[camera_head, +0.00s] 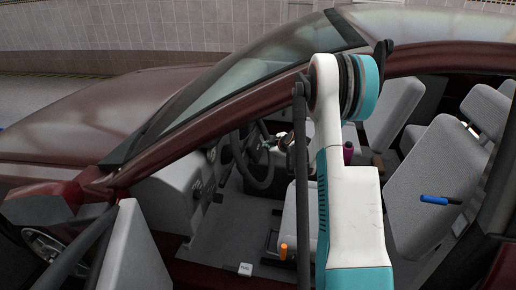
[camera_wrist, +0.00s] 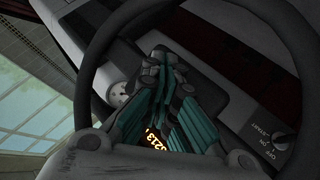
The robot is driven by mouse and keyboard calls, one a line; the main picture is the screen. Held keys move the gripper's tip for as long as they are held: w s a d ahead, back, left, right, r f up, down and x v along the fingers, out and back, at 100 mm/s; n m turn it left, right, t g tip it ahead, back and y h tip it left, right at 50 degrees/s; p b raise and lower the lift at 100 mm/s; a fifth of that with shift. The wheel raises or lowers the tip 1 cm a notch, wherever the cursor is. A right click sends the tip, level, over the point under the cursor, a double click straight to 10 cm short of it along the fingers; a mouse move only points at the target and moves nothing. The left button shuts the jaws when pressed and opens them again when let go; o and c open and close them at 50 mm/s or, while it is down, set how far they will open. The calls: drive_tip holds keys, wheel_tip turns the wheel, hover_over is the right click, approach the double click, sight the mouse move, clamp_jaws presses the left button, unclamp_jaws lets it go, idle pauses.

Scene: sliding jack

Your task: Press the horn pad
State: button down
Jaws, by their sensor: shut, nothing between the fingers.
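The steering wheel (camera_head: 252,162) stands inside the red car, behind the front pillar. In the wrist view its dark rim (camera_wrist: 88,75) arcs around my gripper. My gripper (camera_wrist: 166,60) has teal and grey fingers, shut and empty, pointing toward the wheel's middle. A dark, flat pad (camera_wrist: 212,88) lies behind the fingers at the wheel's centre and looks like the horn pad. The fingers hide much of it. I cannot tell whether the fingertips touch it. In the head view my arm and the dark pillar cover part of the area by the wheel.
A round gauge (camera_wrist: 119,93) and an ignition switch (camera_wrist: 281,139) marked OFF and START flank the wheel's centre. Orange digits (camera_wrist: 157,139) glow below. A blue object (camera_head: 440,200) lies on the seat.

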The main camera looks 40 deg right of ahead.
drive_tip(key=s+d+r, duration=0.1)
drive_tip(key=s+d, duration=0.1)
drive_tip(key=s, duration=0.1)
drive_tip(key=shift+d+r, duration=0.25)
drive_tip(key=shift+r, duration=0.15)
idle(0.5)
